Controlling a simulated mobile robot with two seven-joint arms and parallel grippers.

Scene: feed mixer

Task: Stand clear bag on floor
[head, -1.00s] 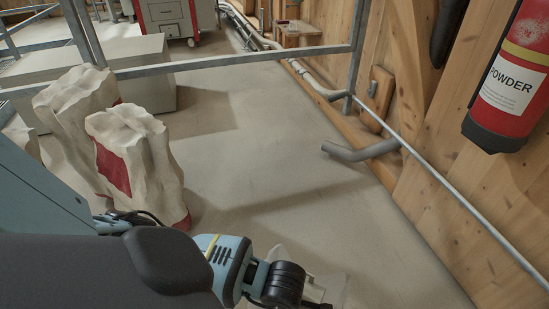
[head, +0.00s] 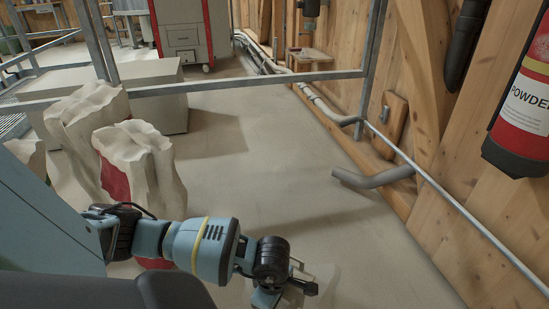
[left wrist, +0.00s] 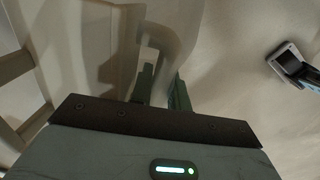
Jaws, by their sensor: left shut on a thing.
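The clear bag (head: 322,275) shows as a pale, see-through shape low in the head view, partly hidden behind my left gripper. My left gripper (head: 290,292) is at the bottom of the head view, shut on the bag. In the left wrist view the two fingers (left wrist: 162,92) close on a pale translucent fold of the bag (left wrist: 165,45). I cannot tell whether the bag's base touches the floor (head: 270,200).
The middle floor is clear.

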